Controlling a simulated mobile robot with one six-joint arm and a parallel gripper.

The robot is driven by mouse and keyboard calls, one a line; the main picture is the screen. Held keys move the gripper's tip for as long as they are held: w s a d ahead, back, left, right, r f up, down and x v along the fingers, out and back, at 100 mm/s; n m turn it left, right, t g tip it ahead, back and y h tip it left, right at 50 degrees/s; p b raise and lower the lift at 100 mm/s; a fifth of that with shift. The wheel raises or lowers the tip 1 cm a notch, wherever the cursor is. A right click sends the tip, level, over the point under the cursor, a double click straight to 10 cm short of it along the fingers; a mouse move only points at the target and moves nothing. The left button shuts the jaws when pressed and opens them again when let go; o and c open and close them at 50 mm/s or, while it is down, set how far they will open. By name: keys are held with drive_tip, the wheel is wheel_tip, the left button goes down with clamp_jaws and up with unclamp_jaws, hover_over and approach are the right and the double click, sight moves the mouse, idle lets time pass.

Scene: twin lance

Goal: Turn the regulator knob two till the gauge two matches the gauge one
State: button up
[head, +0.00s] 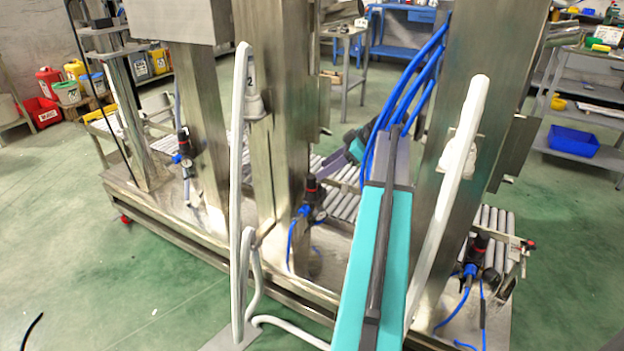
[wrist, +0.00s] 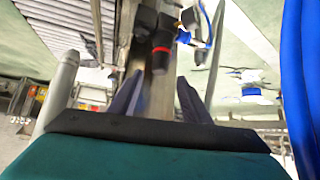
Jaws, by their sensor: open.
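The middle regulator has a black knob (head: 309,184) and a small gauge (head: 320,215). It stands low beside the steel column marked 2 (head: 250,82). A similar regulator (head: 183,143) is at the left and another (head: 478,246) at the right. The gauge needles are too small to read. My gripper (head: 328,166), partly behind my teal arm, is above and right of the middle knob. In the wrist view my gripper (wrist: 160,78) is open and empty, and a black knob with a red ring (wrist: 160,58) lies just beyond and between its fingertips, apparently untouched.
Steel columns rise from the frame (head: 160,215), with grey rollers (head: 345,205) behind them. Blue hoses (head: 400,95) hang close to my arm. White bent tubes (head: 238,180) stand in front. A blue bin (head: 573,141) is at the right.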

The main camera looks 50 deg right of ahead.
sight(313, 177)
drive_tip(key=shift+b+x, duration=1.1)
drive_tip(key=shift+x, duration=2.5)
drive_tip(key=c, duration=1)
drive_tip(key=shift+c, duration=0.2)
